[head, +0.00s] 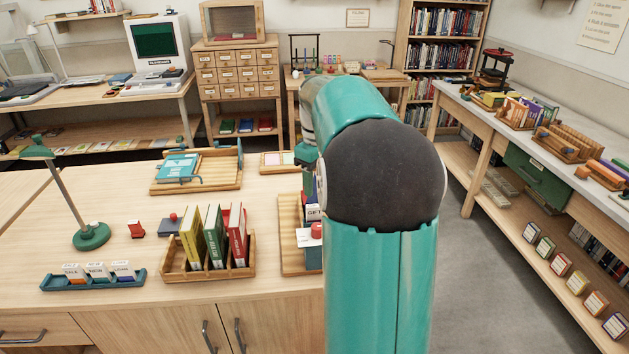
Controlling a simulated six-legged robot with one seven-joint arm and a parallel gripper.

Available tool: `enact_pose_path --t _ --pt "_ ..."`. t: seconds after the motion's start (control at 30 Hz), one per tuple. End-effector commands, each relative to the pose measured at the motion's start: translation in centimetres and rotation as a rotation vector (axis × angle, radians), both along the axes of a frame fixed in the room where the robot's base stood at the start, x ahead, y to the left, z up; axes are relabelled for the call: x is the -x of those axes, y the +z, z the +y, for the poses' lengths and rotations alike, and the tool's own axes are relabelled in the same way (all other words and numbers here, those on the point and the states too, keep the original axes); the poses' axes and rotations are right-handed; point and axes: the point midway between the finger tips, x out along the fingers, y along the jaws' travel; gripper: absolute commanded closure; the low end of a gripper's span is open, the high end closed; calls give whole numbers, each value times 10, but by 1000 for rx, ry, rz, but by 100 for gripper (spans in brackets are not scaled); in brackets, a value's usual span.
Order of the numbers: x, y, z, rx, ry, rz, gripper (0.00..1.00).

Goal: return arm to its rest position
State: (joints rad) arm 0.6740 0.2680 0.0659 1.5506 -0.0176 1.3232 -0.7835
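My teal arm rises in the middle of the head view and reaches forward over the right end of the near wooden desk (120,205). Its dark round joint and upper link fill much of the centre. My gripper is hidden behind the arm, so its fingers and anything in them cannot be seen. The arm covers part of a wooden tray (291,235) at the desk's right end.
On the desk stand a wooden rack (205,271) of books, a blue card holder (92,282), a green lamp (91,236) and a tray with a teal book (178,167). A long side table (540,140) stands right. Grey floor (485,270) between is clear.

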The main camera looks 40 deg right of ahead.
Motion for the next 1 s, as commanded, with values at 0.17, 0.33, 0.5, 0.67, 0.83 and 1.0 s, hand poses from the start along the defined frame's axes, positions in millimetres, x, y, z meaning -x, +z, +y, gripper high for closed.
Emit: enact_pose_path --t 0.17,0.33,0.5,0.67,0.83,1.0 --pt "0 0 0 0 0 0 48" --pt "0 1 4 3 0 -4 48" --pt "4 18 47 33 -8 -43 48" --pt "21 36 116 69 -36 -121 48" --pt "52 43 182 80 -69 -215 48" --pt "90 39 237 66 -102 -314 48"
